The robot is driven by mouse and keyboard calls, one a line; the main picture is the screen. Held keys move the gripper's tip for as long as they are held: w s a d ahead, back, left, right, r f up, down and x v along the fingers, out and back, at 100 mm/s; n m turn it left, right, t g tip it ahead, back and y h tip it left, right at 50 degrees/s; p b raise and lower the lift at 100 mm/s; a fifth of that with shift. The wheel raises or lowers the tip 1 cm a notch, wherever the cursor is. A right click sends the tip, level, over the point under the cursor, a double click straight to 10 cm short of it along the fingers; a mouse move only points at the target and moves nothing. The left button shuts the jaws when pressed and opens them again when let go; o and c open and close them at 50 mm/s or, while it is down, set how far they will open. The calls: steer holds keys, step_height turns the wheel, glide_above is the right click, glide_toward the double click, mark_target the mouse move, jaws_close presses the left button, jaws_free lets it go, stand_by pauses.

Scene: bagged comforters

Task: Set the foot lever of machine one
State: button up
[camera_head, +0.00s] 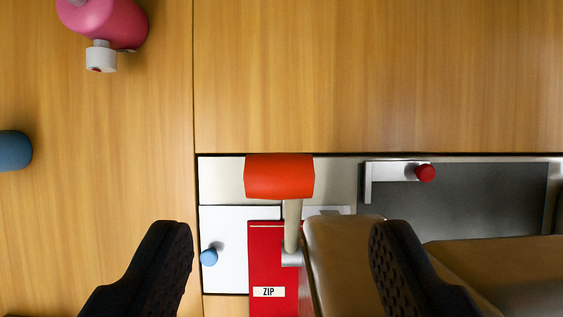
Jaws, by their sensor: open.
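A lever with a red-orange block-shaped end (279,177) and a pale stem (291,225) stands in the middle of the camera view. The stem runs down the picture to a small grey mount beside a red panel (265,238) labelled "ZIP". No label shows whether this is the foot lever of machine one. My gripper (283,232) is open and empty. Its two black fingers lie to the left and right of the stem, with a wide gap, and the red end appears above the fingertips in the picture. I cannot tell how far away the lever is.
A brown padded shape (345,262) lies right of the stem, partly behind the right finger. A white panel with a blue knob (209,257) is at left. A red knob (425,173) sits on a bracket at right. A pink object (112,22) is at upper left.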

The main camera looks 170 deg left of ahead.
mark_target(274, 178)
steer(key=shift+p+x, duration=0.7)
steer(key=shift+x, duration=2.75)
steer(key=shift+r, duration=0.1)
jaws_close()
steer(key=shift+a, duration=0.15)
